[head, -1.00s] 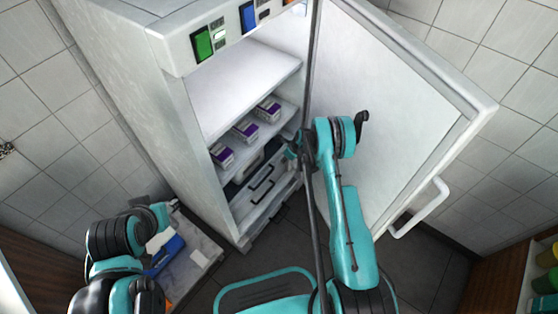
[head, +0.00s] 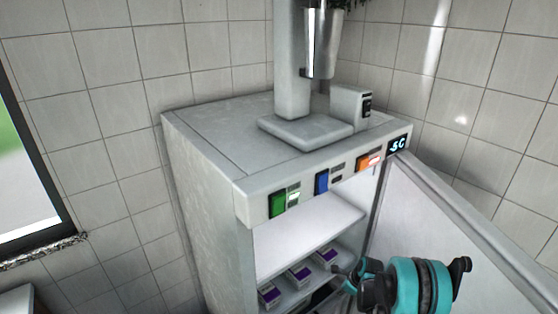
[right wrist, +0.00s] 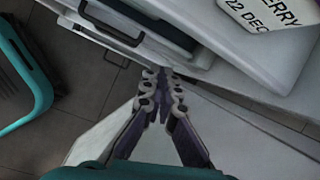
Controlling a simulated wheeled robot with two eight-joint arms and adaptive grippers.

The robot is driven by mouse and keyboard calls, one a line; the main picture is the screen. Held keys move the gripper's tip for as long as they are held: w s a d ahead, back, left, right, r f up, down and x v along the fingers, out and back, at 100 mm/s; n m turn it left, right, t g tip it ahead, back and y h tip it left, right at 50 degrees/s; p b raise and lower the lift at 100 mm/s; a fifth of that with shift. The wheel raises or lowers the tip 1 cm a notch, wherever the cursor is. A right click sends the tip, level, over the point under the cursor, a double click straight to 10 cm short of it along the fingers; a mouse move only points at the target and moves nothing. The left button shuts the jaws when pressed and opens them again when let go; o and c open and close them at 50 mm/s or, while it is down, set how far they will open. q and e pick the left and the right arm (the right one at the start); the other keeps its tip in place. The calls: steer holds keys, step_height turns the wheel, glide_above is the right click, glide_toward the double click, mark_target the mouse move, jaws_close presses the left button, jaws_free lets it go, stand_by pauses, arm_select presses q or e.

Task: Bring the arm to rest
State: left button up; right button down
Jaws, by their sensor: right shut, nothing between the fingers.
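My right arm (head: 415,285) comes in at the lower right of the head view, in front of the open fridge. Its gripper (head: 345,272) points left toward the inside of the fridge, near the shelf with the boxes. In the right wrist view, the fingers of the right gripper (right wrist: 163,78) come together and hold nothing. My left arm and gripper are outside both views.
The white fridge (head: 205,200) stands open, its door (head: 455,235) swung right. Purple-and-white boxes (head: 300,275) sit on a shelf. A drink mixer (head: 293,80) stands on top. The wrist view shows a labelled box (right wrist: 262,14) and a dark drawer handle (right wrist: 110,22) close by.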

steer(key=s+a+r+n, duration=0.1)
steer(key=s+r+n, duration=0.25)
steer(key=r, duration=0.45)
steer(key=s+a+r+n+t+h, duration=0.1)
steer(key=s+a+r+n, duration=0.2)
steer(key=r, duration=0.5)
steer(key=s+r+n, duration=0.4)
steer(key=r+n, duration=0.1)
steer(key=r, duration=0.3)
steer(key=s+a+r+n+t, duration=0.1)
steer(key=s+r+n, duration=0.2)
steer(key=s+n, duration=0.4)
steer(key=s+a+r+n+t+h, duration=0.1)
steer(key=s+r+n, duration=0.1)
steer(key=s+n, duration=0.5)
steer(key=s, duration=0.6)
steer(key=shift+s+a+r, duration=0.25)
steer(key=shift+a+r, duration=0.05)
steer(key=shift+r, duration=0.1)
